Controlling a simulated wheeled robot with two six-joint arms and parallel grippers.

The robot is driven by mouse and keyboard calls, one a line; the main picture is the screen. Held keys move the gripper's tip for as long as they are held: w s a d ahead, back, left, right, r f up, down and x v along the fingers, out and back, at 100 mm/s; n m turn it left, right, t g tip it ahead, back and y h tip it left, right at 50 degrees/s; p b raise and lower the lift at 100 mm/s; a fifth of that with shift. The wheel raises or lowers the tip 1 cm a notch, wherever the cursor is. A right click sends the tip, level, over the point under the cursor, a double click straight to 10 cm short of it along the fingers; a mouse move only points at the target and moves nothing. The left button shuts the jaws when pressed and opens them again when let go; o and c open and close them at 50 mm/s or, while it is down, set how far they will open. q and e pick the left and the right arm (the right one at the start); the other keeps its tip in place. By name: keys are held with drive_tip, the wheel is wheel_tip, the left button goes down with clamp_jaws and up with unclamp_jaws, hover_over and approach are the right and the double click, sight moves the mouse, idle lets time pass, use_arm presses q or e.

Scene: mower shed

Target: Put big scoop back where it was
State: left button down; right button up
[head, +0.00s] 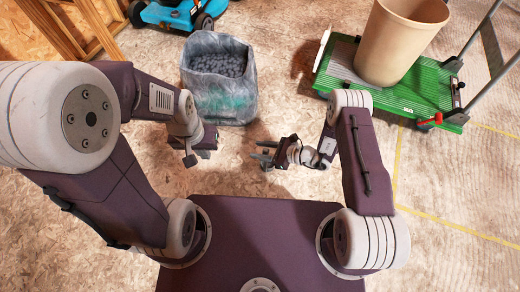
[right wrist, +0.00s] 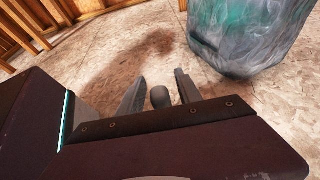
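I cannot make out a big scoop for certain in either view. My right gripper (head: 264,155) is low over the floor, in front of and to the right of the clear bag. In the right wrist view its two grey fingers (right wrist: 159,92) stand apart. A dark grey rounded knob (right wrist: 160,98) shows between them with gaps on both sides; I cannot tell what it is. My left gripper (head: 191,160) hangs in front of the bag at the left; its fingers are too small and dark to read. A clear plastic bag (head: 222,107) full of grey pellets stands upright on the floor.
A green platform cart (head: 410,93) with grey rails and a red lever (head: 430,120) stands at the right, bearing a tall beige bin (head: 395,45). A blue machine (head: 178,14) stands at the back left near wooden framing (head: 85,25). Floor between bag and cart is clear.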

drive_tip(key=shift+r, duration=0.1)
drive_tip(key=r+p+v, duration=0.1)
drive_tip(key=p+v, duration=0.5)
drive_tip(key=v, duration=0.5)
drive_tip(key=s+d+r+n+g+h, duration=0.3)
drive_tip(key=s+r+n+g+h, duration=0.3)
drive_tip(key=s+r+n, duration=0.45)
drive_tip(key=w+d+r+n+t+h, duration=0.1)
drive_tip(key=d+r+n+t+h, duration=0.2)
drive_tip(key=d+r+n+h, duration=0.3)
wheel_tip(320, 180, up, 4)
drive_tip(key=d+n, duration=0.2)
drive_tip(key=n, duration=0.3)
drive_tip(key=shift+w+h, duration=0.3)
drive_tip(key=shift+r, duration=0.1)
